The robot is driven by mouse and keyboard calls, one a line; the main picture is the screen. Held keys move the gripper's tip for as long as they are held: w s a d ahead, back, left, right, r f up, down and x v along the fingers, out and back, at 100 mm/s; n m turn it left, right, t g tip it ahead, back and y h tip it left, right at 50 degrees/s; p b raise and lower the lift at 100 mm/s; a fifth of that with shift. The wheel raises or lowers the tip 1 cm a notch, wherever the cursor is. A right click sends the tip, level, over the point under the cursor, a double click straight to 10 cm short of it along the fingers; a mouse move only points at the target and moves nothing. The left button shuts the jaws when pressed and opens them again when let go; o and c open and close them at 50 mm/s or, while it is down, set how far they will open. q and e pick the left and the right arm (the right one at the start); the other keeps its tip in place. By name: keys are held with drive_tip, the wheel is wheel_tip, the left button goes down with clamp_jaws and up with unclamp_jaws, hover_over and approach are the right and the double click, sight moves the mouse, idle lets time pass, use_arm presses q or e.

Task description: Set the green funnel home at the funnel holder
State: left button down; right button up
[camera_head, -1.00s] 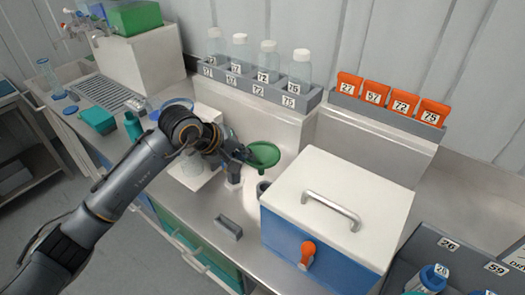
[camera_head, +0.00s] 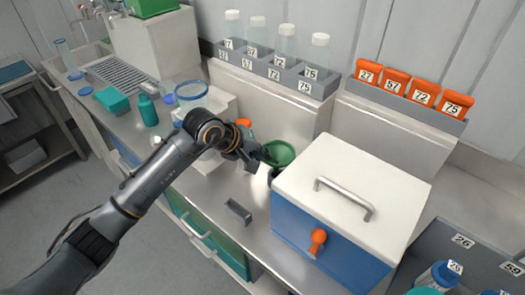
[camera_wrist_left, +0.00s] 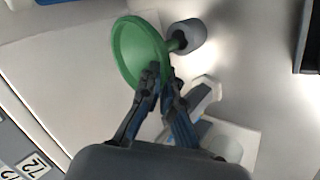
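The green funnel (camera_head: 280,154) is held by its rim in my left gripper (camera_head: 258,158), close to the left back corner of the blue and white box. In the left wrist view the funnel (camera_wrist_left: 138,52) is between the two close-set fingertips (camera_wrist_left: 160,82). Its stem points at the dark opening of a short grey cylinder (camera_wrist_left: 188,36), apparently the funnel holder; I cannot tell whether the tip is inside. In the head view this cylinder (camera_head: 272,177) is partly hidden, just below the funnel. My right gripper is not in view.
The blue box with a white lid (camera_head: 345,200) stands close on the right. A small grey bracket (camera_head: 238,212) lies on the steel bench in front. Racks of numbered bottles (camera_head: 275,68) and orange pieces (camera_head: 405,105) stand behind on raised ledges.

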use_arm(q)
drive_tip(key=shift+f+b, duration=1.25)
drive_tip(key=shift+f, duration=1.4)
drive_tip(key=shift+f+b, duration=0.15)
drive_tip(key=shift+b, duration=0.35)
drive_tip(key=shift+s+f, duration=0.1)
drive_tip(key=shift+f, duration=0.05)
drive_tip(key=c, duration=1.4)
unclamp_jaws()
drive_tip(key=shift+c, duration=0.2)
drive_tip(key=shift+r, duration=0.2)
drive_tip(key=v, duration=1.1)
drive_tip(key=shift+a+r, duration=0.2)
drive_tip(key=shift+r, duration=0.05)
